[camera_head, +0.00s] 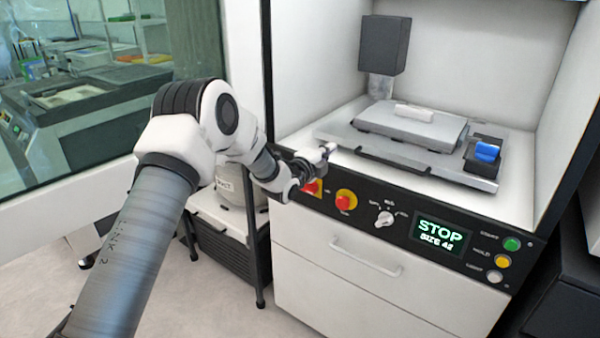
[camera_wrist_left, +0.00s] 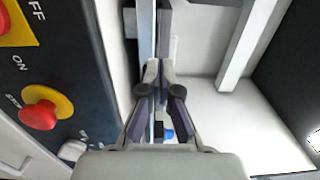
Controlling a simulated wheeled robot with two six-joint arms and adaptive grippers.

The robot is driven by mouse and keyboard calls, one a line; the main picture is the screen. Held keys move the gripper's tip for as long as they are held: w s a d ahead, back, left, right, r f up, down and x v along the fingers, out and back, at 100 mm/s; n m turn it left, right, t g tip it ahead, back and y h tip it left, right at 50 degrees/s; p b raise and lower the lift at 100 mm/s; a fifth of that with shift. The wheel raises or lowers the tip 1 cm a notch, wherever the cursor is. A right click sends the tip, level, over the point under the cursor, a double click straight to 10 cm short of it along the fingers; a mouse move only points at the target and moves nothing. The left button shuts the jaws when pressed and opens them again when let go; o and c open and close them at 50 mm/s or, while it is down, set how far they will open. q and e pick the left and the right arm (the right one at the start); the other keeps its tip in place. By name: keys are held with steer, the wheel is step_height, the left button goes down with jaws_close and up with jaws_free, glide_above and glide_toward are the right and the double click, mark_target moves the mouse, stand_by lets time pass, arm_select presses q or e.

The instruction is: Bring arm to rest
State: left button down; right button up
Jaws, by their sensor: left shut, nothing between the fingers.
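My left arm comes in from the left in the head view and reaches to the front edge of the grinding machine. My left gripper (camera_head: 328,149) is just above the control panel (camera_head: 390,215), near the red knobs. It is shut and holds nothing. In the left wrist view the shut gripper (camera_wrist_left: 152,68) points into the machine's chamber, with the panel to its left. My right gripper is in neither view.
The panel has a red knob (camera_head: 345,199), a white dial (camera_head: 384,218) and a screen (camera_head: 438,236) reading STOP, SIZE 42. A black block (camera_head: 385,44) hangs above.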

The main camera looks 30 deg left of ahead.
arm_select(q)
steer(key=s, duration=0.7)
steer(key=s+d+f+g+p, duration=0.1)
steer(key=s+d+f+g, duration=0.3)
steer(key=f, duration=0.5)
steer(key=s+d+f+n+g+p, duration=0.1)
steer(key=s+d+f+g, duration=0.1)
steer(key=s+f, duration=0.55)
steer(key=s+d+f+g+p, duration=0.1)
steer(key=s+d+f+g, duration=0.2)
steer(key=f, duration=0.7)
steer(key=s+f+n+g, duration=0.2)
steer(key=s+n, duration=0.4)
steer(key=s, duration=0.4)
steer(key=s+f+n+g+y, duration=0.1)
steer(key=s+f+n+g, duration=0.2)
steer(key=s+n, duration=0.3)
steer(key=s+f+n+g, duration=0.2)
steer(key=s+n+g, duration=0.2)
steer(key=s, duration=1)
steer(key=n, duration=0.2)
steer(key=shift+d+f+n+y+p, duration=0.25)
steer(key=shift+d+n+y+p, duration=0.05)
steer(key=shift+d+p, duration=0.1)
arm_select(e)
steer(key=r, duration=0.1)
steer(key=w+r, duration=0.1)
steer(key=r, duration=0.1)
